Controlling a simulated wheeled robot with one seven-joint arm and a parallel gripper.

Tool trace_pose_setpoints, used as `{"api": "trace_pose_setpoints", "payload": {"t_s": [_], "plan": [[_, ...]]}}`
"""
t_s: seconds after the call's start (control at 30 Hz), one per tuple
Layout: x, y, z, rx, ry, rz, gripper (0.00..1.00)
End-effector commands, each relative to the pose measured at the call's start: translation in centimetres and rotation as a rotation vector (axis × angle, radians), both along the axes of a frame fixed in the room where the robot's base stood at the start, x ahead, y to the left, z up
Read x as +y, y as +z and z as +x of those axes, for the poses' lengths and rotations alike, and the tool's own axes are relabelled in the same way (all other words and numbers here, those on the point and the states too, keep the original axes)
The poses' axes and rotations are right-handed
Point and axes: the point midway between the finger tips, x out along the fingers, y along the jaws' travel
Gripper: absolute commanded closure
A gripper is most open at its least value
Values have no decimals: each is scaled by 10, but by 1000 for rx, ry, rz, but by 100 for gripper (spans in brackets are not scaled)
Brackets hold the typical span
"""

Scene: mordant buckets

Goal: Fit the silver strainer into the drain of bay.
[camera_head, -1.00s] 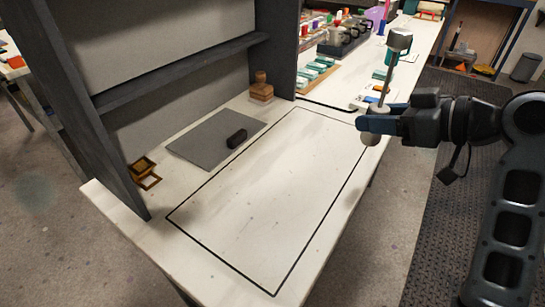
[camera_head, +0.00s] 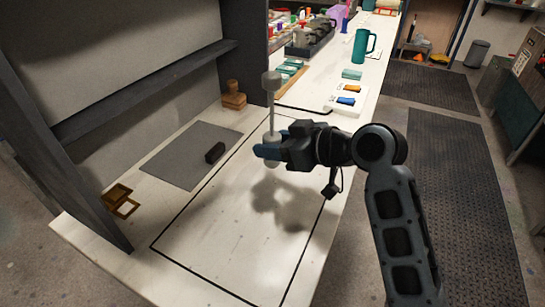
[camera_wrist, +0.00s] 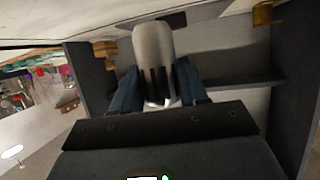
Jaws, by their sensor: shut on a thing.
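My gripper (camera_head: 268,150) is shut on an upright silver-grey rod-shaped piece (camera_head: 272,108) with a cylindrical head on top and a rounded lower end. My blue fingers grip it near its lower end, above the far part of the white table. In the wrist view its rounded end (camera_wrist: 153,48) shows large between my fingers. I cannot tell for sure that this piece is the silver strainer. No bay or drain can be made out in either view.
The white table (camera_head: 215,262) has a black-outlined, empty area. Beside it lie a grey mat (camera_head: 180,160), a black block (camera_head: 215,152), brown frames (camera_head: 122,200) and a wooden stamp (camera_head: 233,97). A dark shelf (camera_head: 150,88) stands left. A teal mug (camera_head: 362,46) stands behind.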

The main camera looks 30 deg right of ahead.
Motion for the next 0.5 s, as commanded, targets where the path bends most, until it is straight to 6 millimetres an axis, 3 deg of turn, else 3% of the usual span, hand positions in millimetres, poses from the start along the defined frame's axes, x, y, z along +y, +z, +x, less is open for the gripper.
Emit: {"api": "trace_pose_setpoints", "payload": {"t_s": [0.17, 0.37, 0.5], "plan": [[2, -11, 1, 3, -1, 1, 87], [2, -38, 0, 3, -1, 2, 87], [2, -41, 1, -1, -1, -1, 87]]}}
